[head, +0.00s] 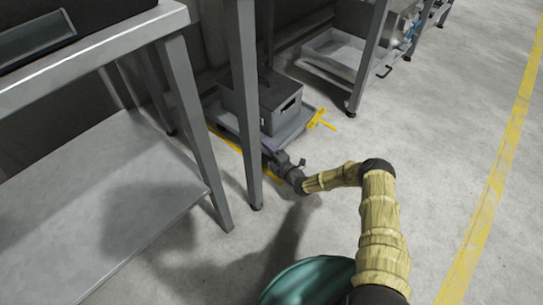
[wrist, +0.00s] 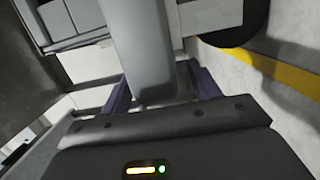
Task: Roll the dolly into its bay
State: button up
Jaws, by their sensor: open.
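The dolly (head: 290,132) is a low grey platform on the floor between the steel legs, with a dark grey crate (head: 268,97) on it. Yellow floor lines (head: 230,144) run along its near left side, and a yellow piece (head: 322,119) shows at its right corner. My gripper (head: 270,152) is low, at the dolly's near edge. In the wrist view, my gripper (wrist: 163,92) is open, with a purple finger on each side of a grey upright bar (wrist: 135,45). I cannot tell whether the fingers touch it. The dolly's far side is hidden.
A steel table (head: 110,200) with a low shelf stands on the left; its legs and a tall post (head: 243,100) are close to my arm. Another rack with a white tray (head: 338,52) stands at the back. Open floor lies to the right, crossed by a yellow line (head: 497,170).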

aim_at(279, 148)
jog(key=shift+w, duration=0.1)
grip_shut()
dwell(0.5)
jog(key=shift+w+d+b, duration=0.25)
jog(key=shift+w+d, duration=0.35)
jog(key=shift+d, duration=0.35)
jog(key=shift+w+d+b, duration=0.25)
jog(key=shift+w+d, duration=0.35)
jog(key=shift+d, duration=0.3)
jog(key=shift+a, duration=0.1)
grip_release()
jog(key=shift+s+d, duration=0.1)
jog(key=shift+d, duration=0.1)
